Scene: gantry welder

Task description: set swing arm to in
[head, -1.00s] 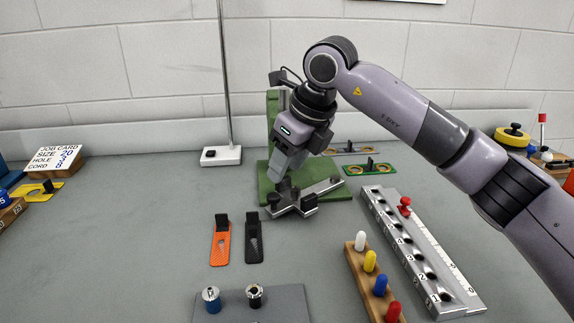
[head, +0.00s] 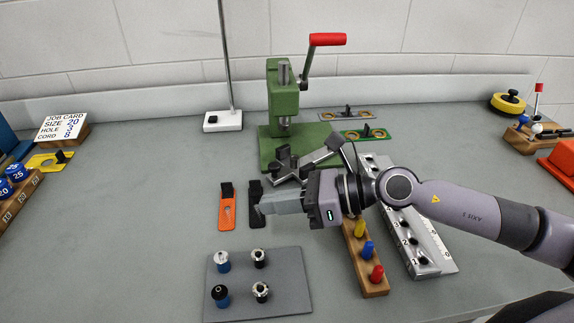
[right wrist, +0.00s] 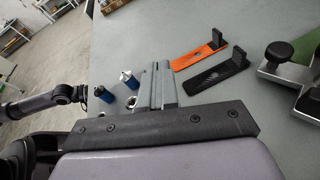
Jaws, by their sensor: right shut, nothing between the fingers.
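The green press (head: 284,100) with a red-handled lever stands at the back. A grey metal arm with black knobs, which looks like the swing arm (head: 287,170), lies at the front of its green base. It reaches out past the base's front edge; its exact setting is hard to tell. Its knob end also shows at the right edge of the right wrist view (right wrist: 285,72). My right gripper (head: 262,204) is shut and empty, apart from the arm, in front of it and pointing left. Its shut fingers also show in the right wrist view (right wrist: 155,84).
An orange holder (head: 227,208) and a black holder (head: 256,214) lie left of my right gripper. A grey plate (head: 285,277) with several bushings is in front. A peg rack (head: 375,290) and a metal numbered rail (head: 425,262) lie partly under my right arm. The table's left middle is clear.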

